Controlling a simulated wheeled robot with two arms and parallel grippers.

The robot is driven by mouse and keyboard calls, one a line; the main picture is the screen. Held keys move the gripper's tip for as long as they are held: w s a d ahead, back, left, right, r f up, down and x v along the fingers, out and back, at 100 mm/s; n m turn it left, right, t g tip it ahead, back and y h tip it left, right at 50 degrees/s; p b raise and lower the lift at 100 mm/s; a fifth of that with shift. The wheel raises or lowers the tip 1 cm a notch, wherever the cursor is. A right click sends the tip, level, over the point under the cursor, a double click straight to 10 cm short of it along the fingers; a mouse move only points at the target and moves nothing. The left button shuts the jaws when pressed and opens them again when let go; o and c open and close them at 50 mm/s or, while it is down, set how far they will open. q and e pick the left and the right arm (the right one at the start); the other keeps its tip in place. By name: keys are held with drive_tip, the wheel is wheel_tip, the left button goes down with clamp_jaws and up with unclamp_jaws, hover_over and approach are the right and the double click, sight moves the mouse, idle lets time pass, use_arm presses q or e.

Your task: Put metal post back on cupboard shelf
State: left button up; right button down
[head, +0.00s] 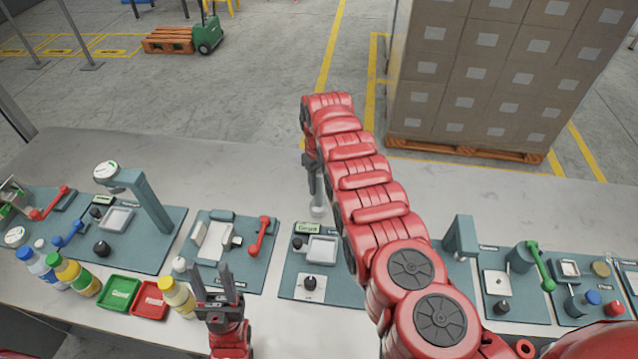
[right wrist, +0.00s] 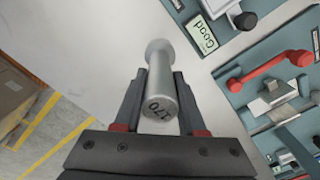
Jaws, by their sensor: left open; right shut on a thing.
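The metal post (right wrist: 160,85) is a grey cylinder with a wider round head and "170" marked on its near end. In the right wrist view it sits between the two fingers of my right gripper (right wrist: 158,102), which is shut on it. In the head view the post (head: 318,205) shows partly below my right gripper (head: 314,182), over the pale worktop; my red right arm hides part of this area. My left gripper (head: 218,278) is open and empty, fingers pointing up, near the front edge. I see no cupboard shelf in either view.
The worktop (head: 255,165) is bare along its back. Blue-grey station mats (head: 262,283) with levers and gauges line its front. Bottles (head: 180,298), a green tray (head: 118,292) and a red tray (head: 150,300) stand at left. Stacked boxes (head: 480,75) stand on a pallet behind.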

drive_tip(key=shift+c, duration=2.4)
unclamp_jaws()
